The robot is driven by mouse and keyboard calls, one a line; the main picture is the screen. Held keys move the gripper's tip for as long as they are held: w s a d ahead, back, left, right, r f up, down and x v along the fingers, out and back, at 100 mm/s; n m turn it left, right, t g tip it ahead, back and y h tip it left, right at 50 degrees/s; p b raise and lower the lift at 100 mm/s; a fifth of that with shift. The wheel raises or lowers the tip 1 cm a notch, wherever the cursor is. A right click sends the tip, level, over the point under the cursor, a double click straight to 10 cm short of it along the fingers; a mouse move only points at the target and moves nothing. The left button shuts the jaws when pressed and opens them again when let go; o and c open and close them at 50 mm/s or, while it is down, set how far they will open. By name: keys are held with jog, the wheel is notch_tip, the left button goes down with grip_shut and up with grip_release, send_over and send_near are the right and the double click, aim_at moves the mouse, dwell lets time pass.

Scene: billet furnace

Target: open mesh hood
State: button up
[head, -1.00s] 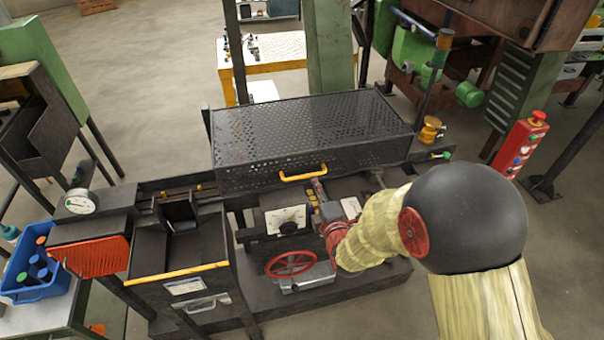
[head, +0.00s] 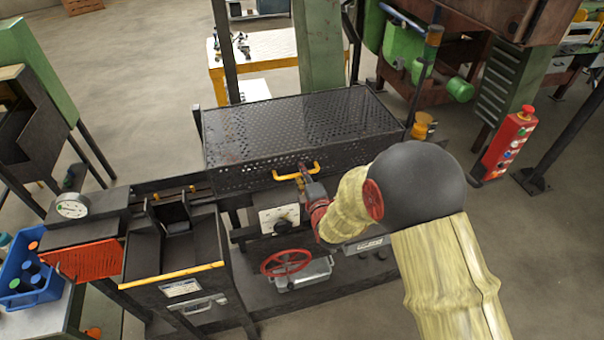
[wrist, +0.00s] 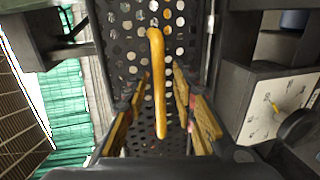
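The mesh hood (head: 300,130) is a dark perforated box cover, lying closed over the bench in the head view. Its yellow bar handle (head: 290,175) is on the front face, and the handle also shows in the wrist view (wrist: 158,85) against the perforated panel. My gripper (head: 304,176) is at the handle's right part in the head view. In the wrist view its two yellow-padded fingers are spread, one on each side of the handle, with gaps visible. Whether the fingertips reach past the bar is unclear.
Below the hood are a white dial box (head: 279,218) and a red handwheel (head: 286,262). A dark machine with a yellow edge (head: 172,274) stands to the left. A red button post (head: 508,143) stands at right.

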jog(key=shift+c, duration=1.2)
jog(key=c, duration=0.4)
grip_shut()
